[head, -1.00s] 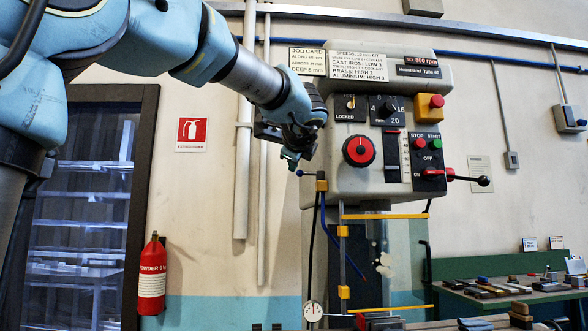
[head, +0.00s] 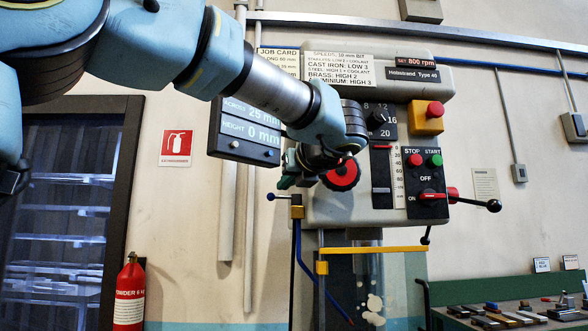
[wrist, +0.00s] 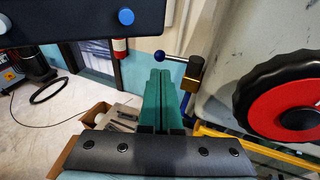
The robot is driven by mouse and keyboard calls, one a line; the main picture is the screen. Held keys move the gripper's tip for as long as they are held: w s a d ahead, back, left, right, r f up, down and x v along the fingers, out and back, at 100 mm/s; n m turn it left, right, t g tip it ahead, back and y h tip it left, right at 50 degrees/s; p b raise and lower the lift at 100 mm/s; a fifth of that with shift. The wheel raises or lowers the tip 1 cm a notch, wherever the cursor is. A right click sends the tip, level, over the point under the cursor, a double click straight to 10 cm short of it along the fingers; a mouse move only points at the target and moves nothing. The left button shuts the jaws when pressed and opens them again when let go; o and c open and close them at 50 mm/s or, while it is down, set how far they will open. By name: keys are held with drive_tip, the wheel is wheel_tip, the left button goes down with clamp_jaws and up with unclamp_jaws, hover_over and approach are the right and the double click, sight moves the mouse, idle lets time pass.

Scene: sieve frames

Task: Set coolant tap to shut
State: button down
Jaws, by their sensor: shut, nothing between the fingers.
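The coolant tap (head: 297,205) is a brass block at the lower left corner of the grey machine head, with a blue hose below. Its thin lever points left and ends in a dark blue ball (head: 271,197). In the wrist view the tap (wrist: 190,78) is right of my fingers, and the blue ball (wrist: 159,56) shows just beyond their tips. My gripper (head: 284,182) has green fingers, shut and empty, close above the lever in the head view. It also shows in the wrist view (wrist: 161,74). I cannot tell whether they touch the lever.
A red dial (head: 341,175) is partly behind my wrist. A dark readout panel (head: 245,135) hangs left of the machine and fills the wrist view's upper left. A yellow bar (head: 372,250) runs below the head. A red extinguisher (head: 130,295) is at far left.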

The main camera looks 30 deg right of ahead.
sight(269, 194)
drive_tip(key=p+x, duration=0.1)
drive_tip(key=x, duration=0.5)
drive_tip(key=shift+p, duration=0.4)
drive_tip(key=shift+w+a, duration=0.1)
drive_tip(key=shift+w, duration=0.75)
drive_tip(key=shift+a, duration=0.1)
